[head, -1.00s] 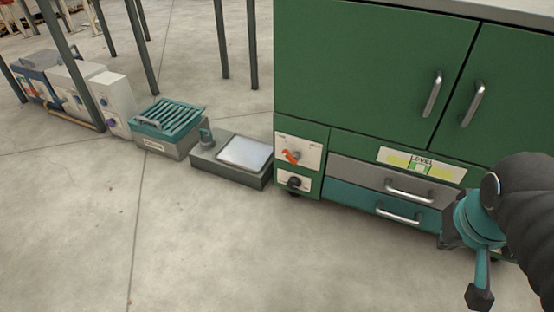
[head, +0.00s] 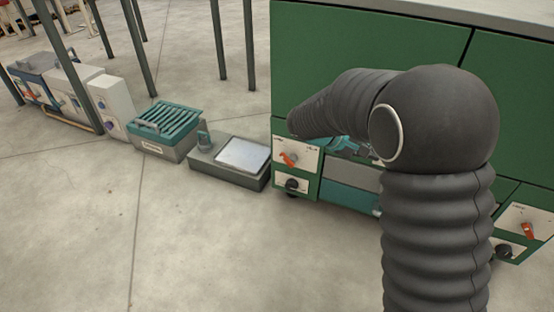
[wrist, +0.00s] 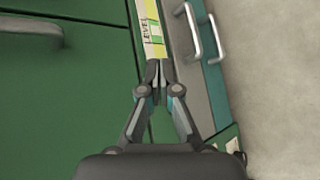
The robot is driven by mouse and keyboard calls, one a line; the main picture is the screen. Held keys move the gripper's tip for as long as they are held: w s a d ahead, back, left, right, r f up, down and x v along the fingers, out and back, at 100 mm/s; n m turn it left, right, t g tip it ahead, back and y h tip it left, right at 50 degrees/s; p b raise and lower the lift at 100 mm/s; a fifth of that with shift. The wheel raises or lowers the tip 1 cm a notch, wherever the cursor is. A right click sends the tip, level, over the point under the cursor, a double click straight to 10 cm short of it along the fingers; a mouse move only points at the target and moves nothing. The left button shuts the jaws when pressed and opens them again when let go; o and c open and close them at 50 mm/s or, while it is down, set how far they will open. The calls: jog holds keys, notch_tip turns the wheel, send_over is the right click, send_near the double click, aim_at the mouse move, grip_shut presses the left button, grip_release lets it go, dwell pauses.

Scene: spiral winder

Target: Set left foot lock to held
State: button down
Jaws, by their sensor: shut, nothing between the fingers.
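The left control panel (head: 297,159) is on the lower left front of the green cabinet. It carries an orange lever (head: 289,159), tilted, with a round black knob (head: 296,185) below it. Their lettering is too small to read, so I cannot tell which is the foot lock. My gripper (wrist: 157,70) is shut and empty, in front of the cabinet near the level strip (wrist: 151,30). In the head view my gripper (head: 346,147) is partly hidden by my arm, to the right of the left panel. In the wrist view a bit of the left panel (wrist: 232,146) shows at lower right.
A grey drawer (wrist: 189,60) and a teal drawer (wrist: 215,75) with bar handles lie beside my gripper. A matching right panel (head: 527,221) has a red-orange lever. A low grey unit (head: 228,174) stands left of the cabinet. The floor in front is clear.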

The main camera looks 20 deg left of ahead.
jog(key=w+a+f+n+t+h, duration=0.1)
jog(key=w+a+f+n+t, duration=0.35)
jog(key=a, duration=0.55)
jog(key=n+t+y+p, duration=0.1)
jog(key=n+t+y, duration=0.1)
jog(key=n+t, duration=0.35)
send_near(287, 160)
jog(key=w+d+r, duration=0.1)
jog(key=w+d, duration=0.1)
jog(key=d, duration=0.2)
jog(key=s+a+f+n+t+y, duration=0.3)
jog(key=s+a+f+t+y, duration=0.1)
jog(key=a+f, duration=0.3)
jog(key=shift+a+y+p, duration=0.3)
jog(key=shift+a+p, duration=0.05)
jog(key=shift+a, duration=0.2)
jog(key=w+d+r, duration=0.4)
jog(key=w+d, duration=0.1)
jog(key=w, duration=0.4)
jog(key=shift+w+d+r, duration=0.2)
jog(key=shift+r, duration=0.15)
